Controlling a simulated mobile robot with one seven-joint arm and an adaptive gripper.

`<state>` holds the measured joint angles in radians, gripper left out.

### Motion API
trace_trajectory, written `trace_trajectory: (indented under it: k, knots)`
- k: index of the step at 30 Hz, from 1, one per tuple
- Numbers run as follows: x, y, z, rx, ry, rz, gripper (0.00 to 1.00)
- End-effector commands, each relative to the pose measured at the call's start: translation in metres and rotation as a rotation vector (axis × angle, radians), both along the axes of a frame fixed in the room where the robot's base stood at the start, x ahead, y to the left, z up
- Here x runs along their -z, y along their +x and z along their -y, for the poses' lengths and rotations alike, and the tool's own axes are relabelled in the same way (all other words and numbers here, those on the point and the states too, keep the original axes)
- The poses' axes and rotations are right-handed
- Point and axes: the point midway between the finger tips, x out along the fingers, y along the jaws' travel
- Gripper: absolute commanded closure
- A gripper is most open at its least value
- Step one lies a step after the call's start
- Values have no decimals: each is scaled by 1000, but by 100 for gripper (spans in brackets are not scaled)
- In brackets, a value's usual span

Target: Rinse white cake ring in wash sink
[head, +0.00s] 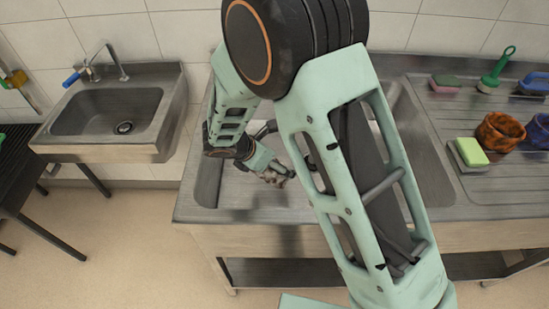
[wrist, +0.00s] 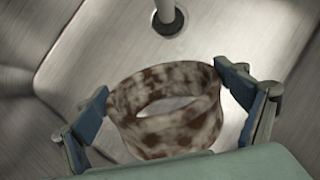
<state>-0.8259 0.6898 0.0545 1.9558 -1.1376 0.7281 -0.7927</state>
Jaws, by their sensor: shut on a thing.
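The cake ring (wrist: 165,138) is a round open band, white with brown patches of soil over its wall. My gripper (wrist: 163,92) is shut on it, one blue-grey finger pad at each side. In the wrist view the ring is over the metal floor of the wash sink (wrist: 95,60), its open side tilted toward the camera. In the head view my gripper (head: 280,177) is over the left basin of the steel sink unit (head: 195,213), partly behind my arm; the ring cannot be made out there. No running water can be made out.
A dark drain with a metal pipe end (wrist: 168,22) shows beyond the ring. The drainboard (head: 465,110) at right holds sponges (head: 470,152), a green brush (head: 495,70), and brown (head: 500,132) and blue ring-shaped items. A separate small sink (head: 105,110) stands at left.

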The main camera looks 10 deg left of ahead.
Motion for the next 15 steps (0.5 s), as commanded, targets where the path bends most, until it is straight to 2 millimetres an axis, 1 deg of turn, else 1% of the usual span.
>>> trace_trajectory:
  k: [1,3,9,15]
  knots:
    - [9,0,0,0,0,0,36]
    - [16,0,0,1,1,0,36]
    - [36,0,0,1,1,0,36]
    - [50,0,0,0,0,0,36]
